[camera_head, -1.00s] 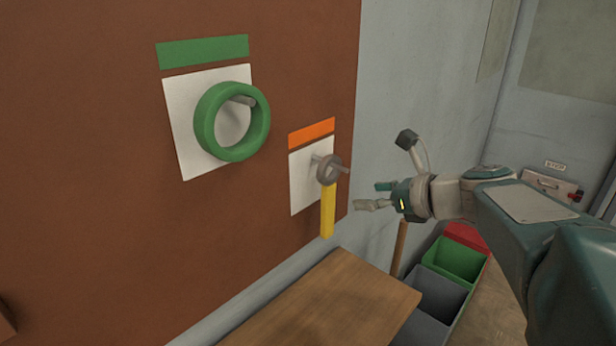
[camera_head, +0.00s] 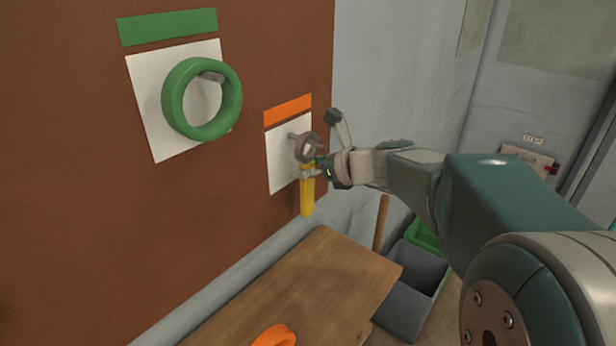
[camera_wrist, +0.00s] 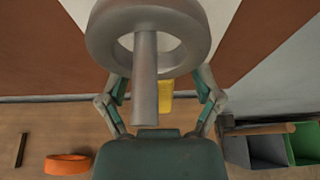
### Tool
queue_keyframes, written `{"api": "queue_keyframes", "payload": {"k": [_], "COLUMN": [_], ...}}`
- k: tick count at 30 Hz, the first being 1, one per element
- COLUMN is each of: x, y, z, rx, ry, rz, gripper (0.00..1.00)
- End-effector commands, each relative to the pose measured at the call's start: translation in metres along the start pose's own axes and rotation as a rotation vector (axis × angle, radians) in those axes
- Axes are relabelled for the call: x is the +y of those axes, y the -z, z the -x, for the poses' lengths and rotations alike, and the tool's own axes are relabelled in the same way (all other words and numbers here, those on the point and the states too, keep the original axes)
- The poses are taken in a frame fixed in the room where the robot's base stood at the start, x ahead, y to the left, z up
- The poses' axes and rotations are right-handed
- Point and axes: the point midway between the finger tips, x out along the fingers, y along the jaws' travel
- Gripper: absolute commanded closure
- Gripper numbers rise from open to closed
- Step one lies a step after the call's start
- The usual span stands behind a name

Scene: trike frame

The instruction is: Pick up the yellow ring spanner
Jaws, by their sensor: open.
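The yellow ring spanner (camera_head: 307,194) hangs by its grey ring from a peg on the brown board, in front of a white card under an orange strip. My gripper (camera_head: 312,168) is at the spanner, just below the ring. In the wrist view the grey ring (camera_wrist: 190,60) and peg fill the top middle, and part of the yellow handle (camera_wrist: 166,95) shows beyond the peg. My gripper's fingers (camera_wrist: 163,98) are open, one on each side of the handle. Whether they touch it is hidden.
A green ring (camera_head: 173,98) hangs on a peg to the left. A wooden bench (camera_head: 318,275) lies below, with an orange ring (camera_head: 275,337) on it. Grey and green bins (camera_head: 408,290) and a wooden handle (camera_head: 381,222) stand to the right of the bench.

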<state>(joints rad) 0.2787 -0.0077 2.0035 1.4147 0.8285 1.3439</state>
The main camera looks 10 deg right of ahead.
Motion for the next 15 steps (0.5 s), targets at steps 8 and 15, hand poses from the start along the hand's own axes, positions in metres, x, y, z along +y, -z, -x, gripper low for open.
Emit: {"api": "queue_keyframes", "payload": {"k": [8, 15], "x": [0.0, -0.0003], "y": [-0.0002, -0.0001], "z": [-0.0012, -0.0008], "rx": [0.0, 0.0], "ry": [0.001, 0.001], "rz": [0.0, 0.0], "gripper": [0.39, 1.0]}}
